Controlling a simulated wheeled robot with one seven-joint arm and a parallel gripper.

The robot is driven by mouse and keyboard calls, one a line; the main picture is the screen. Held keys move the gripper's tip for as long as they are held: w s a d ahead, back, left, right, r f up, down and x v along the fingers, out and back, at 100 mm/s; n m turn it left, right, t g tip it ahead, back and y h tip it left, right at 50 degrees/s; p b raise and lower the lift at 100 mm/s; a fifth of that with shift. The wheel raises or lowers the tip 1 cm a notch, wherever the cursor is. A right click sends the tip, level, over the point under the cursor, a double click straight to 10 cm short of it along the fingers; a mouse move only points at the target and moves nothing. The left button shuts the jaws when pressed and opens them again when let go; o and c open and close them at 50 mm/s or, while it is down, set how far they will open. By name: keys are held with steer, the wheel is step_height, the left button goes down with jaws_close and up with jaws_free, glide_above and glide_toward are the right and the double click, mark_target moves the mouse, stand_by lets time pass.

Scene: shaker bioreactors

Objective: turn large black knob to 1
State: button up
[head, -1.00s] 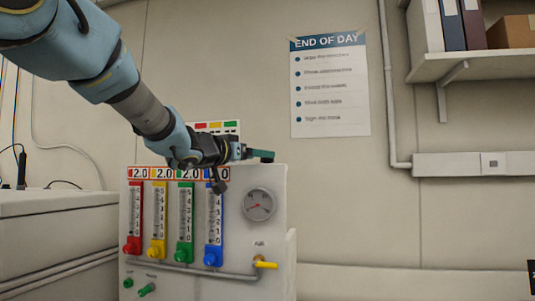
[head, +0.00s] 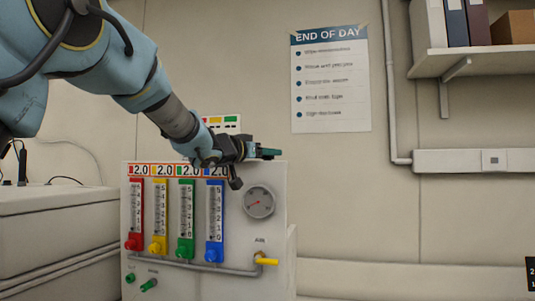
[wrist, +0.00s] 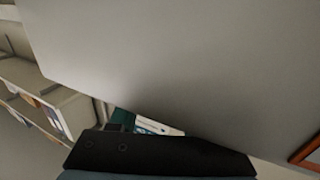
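No large black knob can be made out in either view. The white gas panel (head: 274,238) stands upright in the head view, with red (head: 134,241), yellow (head: 158,243), green (head: 185,247) and blue (head: 214,252) knobs under its flow tubes. My gripper (head: 268,153) is at the panel's top right edge, above the round gauge (head: 258,202), pointing right. In the wrist view, a dark part of my gripper (wrist: 155,155) crosses the bottom before a large plain grey surface (wrist: 190,70). Its finger gap is not clear, and nothing held is visible.
A yellow-handled valve (head: 267,262) and two small green knobs (head: 149,285) are low on the panel. A white cabinet (head: 55,230) stands at left. A wall shelf (head: 470,65) is at upper right. The space right of the panel looks clear.

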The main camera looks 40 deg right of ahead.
jaws_close()
